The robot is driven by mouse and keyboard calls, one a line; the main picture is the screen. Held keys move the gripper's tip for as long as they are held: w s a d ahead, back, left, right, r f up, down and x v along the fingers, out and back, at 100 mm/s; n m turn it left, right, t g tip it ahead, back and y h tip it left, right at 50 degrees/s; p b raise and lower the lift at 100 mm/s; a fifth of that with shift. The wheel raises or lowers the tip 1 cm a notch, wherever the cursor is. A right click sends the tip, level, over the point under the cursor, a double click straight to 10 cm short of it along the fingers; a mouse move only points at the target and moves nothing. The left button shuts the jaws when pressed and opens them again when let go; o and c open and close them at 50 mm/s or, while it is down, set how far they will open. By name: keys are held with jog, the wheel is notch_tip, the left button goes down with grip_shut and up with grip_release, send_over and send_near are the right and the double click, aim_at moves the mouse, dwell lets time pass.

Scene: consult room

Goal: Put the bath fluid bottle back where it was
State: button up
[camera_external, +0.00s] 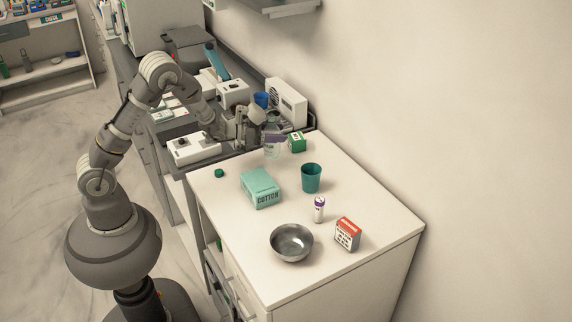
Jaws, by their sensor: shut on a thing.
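The bath fluid bottle (273,149) appears to be the pale, translucent bottle with a purple band at the back of the white counter. Its label is too small to read. My gripper (257,127) is shut on it, reaching in from the left at the bottle's upper part. The bottle looks roughly upright. My gripper hides part of it, and I cannot tell whether its base touches the counter.
On the white counter (286,289) are a green box (297,142), teal COTTON box (261,189), teal cup (311,178), purple-capped vial (319,209), metal bowl (291,243), red-white box (347,234) and green cap (219,173). White devices (193,149) crowd the grey counter behind.

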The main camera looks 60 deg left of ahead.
jog(key=shift+w, duration=0.35)
jog(key=shift+f+b, duration=0.95)
jog(key=shift+f, duration=0.8)
jog(key=shift+f, duration=0.2)
jog(key=o, duration=1.6)
jog(key=shift+c, duration=0.2)
jog(key=shift+r, duration=0.1)
